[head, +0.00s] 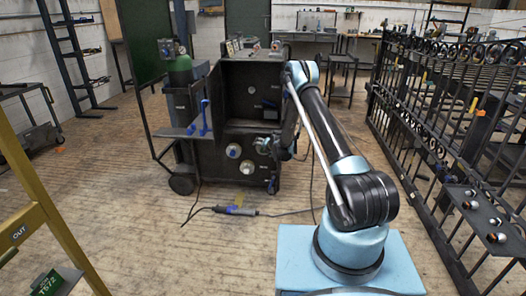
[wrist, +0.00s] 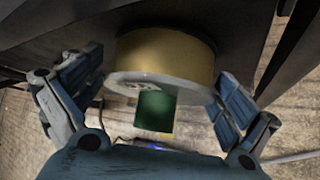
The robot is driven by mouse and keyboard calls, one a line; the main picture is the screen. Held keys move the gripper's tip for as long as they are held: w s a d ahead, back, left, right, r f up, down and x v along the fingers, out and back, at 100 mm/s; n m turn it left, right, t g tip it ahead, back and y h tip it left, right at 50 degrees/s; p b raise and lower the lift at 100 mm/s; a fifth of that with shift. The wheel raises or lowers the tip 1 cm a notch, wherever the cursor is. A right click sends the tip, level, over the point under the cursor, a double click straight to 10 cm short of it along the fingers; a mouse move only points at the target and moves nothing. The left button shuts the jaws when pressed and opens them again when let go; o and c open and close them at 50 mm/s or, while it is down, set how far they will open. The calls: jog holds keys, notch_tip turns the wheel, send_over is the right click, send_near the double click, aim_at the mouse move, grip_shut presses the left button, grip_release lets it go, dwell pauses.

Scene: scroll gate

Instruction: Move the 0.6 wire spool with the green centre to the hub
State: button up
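A wire spool (wrist: 165,52) with brass-coloured wire and a pale front flange fills the upper middle of the wrist view. In the head view my gripper (head: 270,145) is small and dark at the front of the black welding cart (head: 262,185). The spool's label is not readable, and I cannot pick out the hub for certain.
Two pale round ends (head: 233,151) show low on the cart front, left of my gripper. The cart's side door (head: 185,131) stands open to the left. A torch and cable (head: 236,210) lie on the floor. An iron gate (head: 440,140) stands at right, a yellow ladder (head: 42,200) at left.

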jog(key=c, duration=1.4)
jog(key=o, duration=1.1)
jog(key=shift+d, duration=0.1)
jog(key=c, duration=0.8)
jog(key=shift+s, duration=1.5)
jog(key=shift+s+a, duration=0.2)
jog(key=shift+s, duration=2.25)
